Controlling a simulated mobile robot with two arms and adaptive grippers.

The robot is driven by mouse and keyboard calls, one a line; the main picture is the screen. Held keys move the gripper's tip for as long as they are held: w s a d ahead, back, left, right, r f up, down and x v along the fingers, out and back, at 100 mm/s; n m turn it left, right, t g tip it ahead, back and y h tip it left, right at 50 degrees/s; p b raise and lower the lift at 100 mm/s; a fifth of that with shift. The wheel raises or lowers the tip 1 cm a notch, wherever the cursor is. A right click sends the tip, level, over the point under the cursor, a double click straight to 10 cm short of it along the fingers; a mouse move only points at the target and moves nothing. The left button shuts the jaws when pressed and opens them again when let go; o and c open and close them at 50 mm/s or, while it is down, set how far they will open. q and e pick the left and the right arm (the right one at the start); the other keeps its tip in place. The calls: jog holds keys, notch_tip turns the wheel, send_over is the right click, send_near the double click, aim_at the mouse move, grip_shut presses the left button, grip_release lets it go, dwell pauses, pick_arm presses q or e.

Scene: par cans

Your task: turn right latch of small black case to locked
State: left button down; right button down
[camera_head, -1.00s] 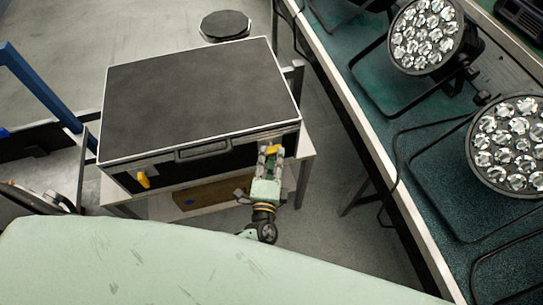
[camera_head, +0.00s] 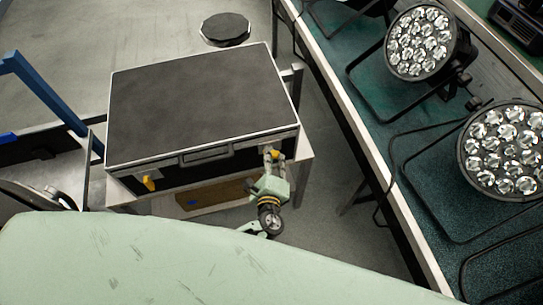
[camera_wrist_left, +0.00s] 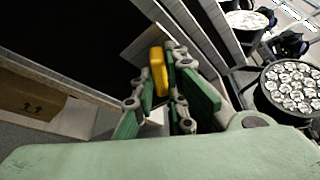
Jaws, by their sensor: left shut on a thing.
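The small black case (camera_head: 200,105) has silver edges and sits closed on a pale stand. Its front faces me, with a handle (camera_head: 206,154) in the middle. The yellow left latch (camera_head: 149,183) is at the front left. My left gripper (camera_head: 272,158) is at the front right corner of the case, on the yellow right latch (camera_head: 275,154). In the left wrist view, the right latch (camera_wrist_left: 157,71) stands between the green-padded fingers of my left gripper (camera_wrist_left: 168,80), which are shut on it. My right gripper is not in view.
A green-topped table (camera_head: 400,150) with several par cans, one of them a near lamp (camera_head: 505,148), runs along the right. A cardboard box (camera_head: 215,192) lies on the stand's lower shelf. A black round-topped stool (camera_head: 225,28) stands behind the case. A blue frame (camera_head: 45,95) is at left.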

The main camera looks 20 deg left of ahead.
pick_arm(q)
jog(key=m+p, duration=0.1)
jog(key=m+g+y+p, duration=0.1)
jog(key=m+g+p, duration=0.1)
jog(key=m, duration=0.1)
jog(key=shift+w+d+r+y, duration=0.1)
jog(key=shift+d+r+y, duration=0.15)
jog(key=shift+y, duration=0.05)
jog(key=shift+d+m+g+y+p, duration=0.1)
jog(key=shift+m+g+y+p, duration=0.45)
jog(key=shift+m, duration=0.55)
jog(key=shift+f+m+g+y, duration=0.1)
jog(key=shift+m+g+y, duration=0.15)
jog(key=shift+m, duration=0.35)
jog(key=c, duration=1.8)
grip_release()
jog(key=shift+w, duration=0.1)
jog(key=shift+o, duration=0.2)
